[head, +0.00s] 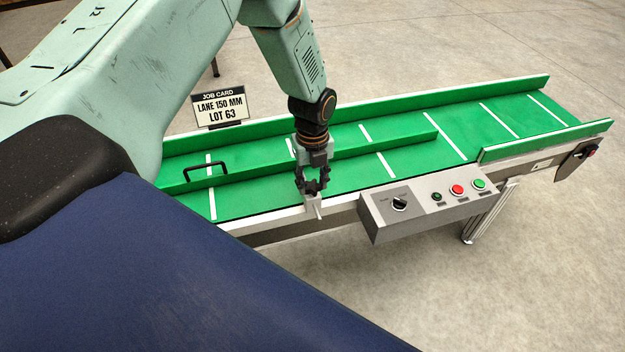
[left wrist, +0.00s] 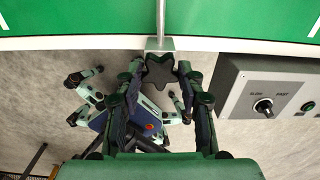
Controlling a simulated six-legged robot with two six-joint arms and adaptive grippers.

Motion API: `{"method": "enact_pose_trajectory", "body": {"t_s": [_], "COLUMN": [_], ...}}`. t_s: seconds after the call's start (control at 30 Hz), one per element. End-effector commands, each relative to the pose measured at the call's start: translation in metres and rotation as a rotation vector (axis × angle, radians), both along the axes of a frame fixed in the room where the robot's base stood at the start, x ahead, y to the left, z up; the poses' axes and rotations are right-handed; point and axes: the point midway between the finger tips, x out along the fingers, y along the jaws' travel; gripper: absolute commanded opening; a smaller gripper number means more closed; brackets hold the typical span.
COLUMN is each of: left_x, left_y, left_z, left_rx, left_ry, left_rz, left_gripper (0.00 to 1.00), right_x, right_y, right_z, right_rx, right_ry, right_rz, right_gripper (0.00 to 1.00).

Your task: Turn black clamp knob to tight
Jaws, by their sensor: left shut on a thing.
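The black clamp knob (left wrist: 160,72) is a dark, lobed knob at the near edge of the green conveyor, below a grey bracket (left wrist: 160,44). My left gripper (head: 312,188) comes down from above at the conveyor's near rail. Its fingers stand on both sides of the knob in the left wrist view and are shut on it. In the head view the fingers hide most of the knob, and the light bracket (head: 313,206) shows just below them. I cannot read any tight mark. My right gripper is in neither view.
A green guide rail (head: 385,145) with a black handle (head: 205,168) runs along the conveyor belt (head: 440,150). A grey control box (head: 420,205) with a dial and several buttons hangs close right of the gripper. A job card (head: 220,106) stands behind, reading lane 150 mm, lot 63.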

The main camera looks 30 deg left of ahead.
Motion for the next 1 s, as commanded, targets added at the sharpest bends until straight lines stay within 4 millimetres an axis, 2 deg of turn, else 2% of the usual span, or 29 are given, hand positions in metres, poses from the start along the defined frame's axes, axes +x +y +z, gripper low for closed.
{"method": "enact_pose_trajectory", "body": {"t_s": [0.03,0.3,0.63,0.77,1.0], "left_x": [0.000,0.000,0.000,0.002,0.002], "left_y": [0.000,0.000,0.000,0.000,0.000], "left_z": [0.000,0.000,0.003,0.019,0.069], "left_rx": [0.000,0.000,-0.001,-0.001,-0.001], "left_ry": [0.000,0.000,-0.001,-0.004,-0.006], "left_rz": [0.001,0.001,0.001,0.003,0.002], "left_gripper": [0.40,0.61,0.61,0.61,0.61], "right_x": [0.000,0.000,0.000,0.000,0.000], "right_y": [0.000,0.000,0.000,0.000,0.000], "right_z": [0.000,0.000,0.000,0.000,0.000], "right_rx": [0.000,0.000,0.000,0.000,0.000], "right_ry": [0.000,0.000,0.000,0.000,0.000], "right_rz": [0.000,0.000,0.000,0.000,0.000], "right_gripper": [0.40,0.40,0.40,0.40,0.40]}}
